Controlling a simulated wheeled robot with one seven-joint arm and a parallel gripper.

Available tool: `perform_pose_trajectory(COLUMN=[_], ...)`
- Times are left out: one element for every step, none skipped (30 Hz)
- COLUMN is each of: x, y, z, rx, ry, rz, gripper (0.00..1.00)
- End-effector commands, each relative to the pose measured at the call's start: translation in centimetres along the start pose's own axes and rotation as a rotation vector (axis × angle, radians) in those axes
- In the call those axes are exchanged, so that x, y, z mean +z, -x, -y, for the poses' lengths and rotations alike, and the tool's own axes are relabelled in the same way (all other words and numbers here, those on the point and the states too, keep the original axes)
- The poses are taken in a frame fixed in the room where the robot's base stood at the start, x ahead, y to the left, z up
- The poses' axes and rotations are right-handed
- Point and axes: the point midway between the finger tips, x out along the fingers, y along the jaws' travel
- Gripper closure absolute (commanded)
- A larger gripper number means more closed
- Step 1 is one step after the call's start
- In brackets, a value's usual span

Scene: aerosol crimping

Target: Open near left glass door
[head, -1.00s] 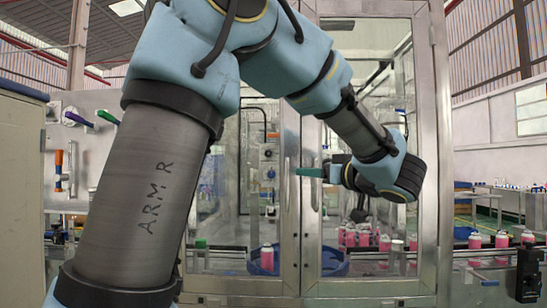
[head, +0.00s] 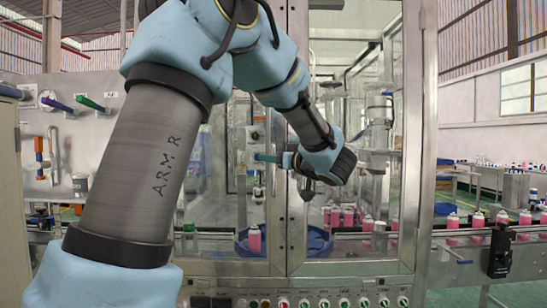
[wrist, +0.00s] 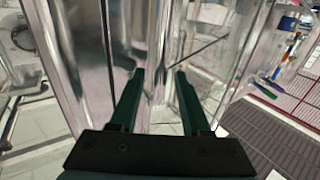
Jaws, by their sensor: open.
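The near left glass door (head: 274,215) is part of a metal-framed cabinet and looks shut. My arm covers much of its left side in the head view. In the head view my gripper (head: 262,158) is at the door's right-hand upright, near its handle, pointing left. In the wrist view my gripper (wrist: 160,74) is open, its two dark green fingers apart, with shiny vertical metal showing between and beyond the tips (wrist: 158,50). I cannot tell whether the fingers touch the handle.
The right glass door (head: 345,250) stands beside it. A button panel (head: 330,303) runs below the doors. Pink cans (head: 348,217) and a blue round tub (head: 318,240) are behind the glass. A black box (head: 500,250) sits at the right on the conveyor side.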

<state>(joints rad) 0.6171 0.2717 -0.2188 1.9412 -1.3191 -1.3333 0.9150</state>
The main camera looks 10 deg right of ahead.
Motion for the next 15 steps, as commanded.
perform_pose_trajectory(x=[0.01,0.01,0.00,0.00,0.00,0.00,0.00,-0.01,-0.01,-0.01,-0.01,-0.01,-0.01,-0.01,-0.01], y=[0.01,0.01,0.02,0.02,0.03,0.03,0.03,0.04,0.04,0.04,0.04,0.04,0.04,0.04,0.04], z=[-0.01,-0.01,-0.01,-0.01,-0.01,-0.01,-0.01,-0.01,-0.01,-0.01,-0.01,-0.01,-0.01,-0.01,-0.01], rx=[0.000,0.000,0.000,0.000,0.000,0.000,0.000,0.000,0.000,0.000,0.000,0.000,0.000,0.000,0.000], ry=[0.000,0.000,0.000,0.000,0.000,0.000,0.000,0.000,0.000,0.000,0.000,0.000,0.000,0.000,0.000], rz=[0.000,0.000,0.000,0.000,0.000,0.000,0.000,0.000,0.000,0.000,0.000,0.000,0.000,0.000,0.000], gripper=[0.53,0.53,0.54,0.57,0.61,0.65,0.69,0.72,0.76,0.80,0.83,0.88,0.91,0.94,0.99])
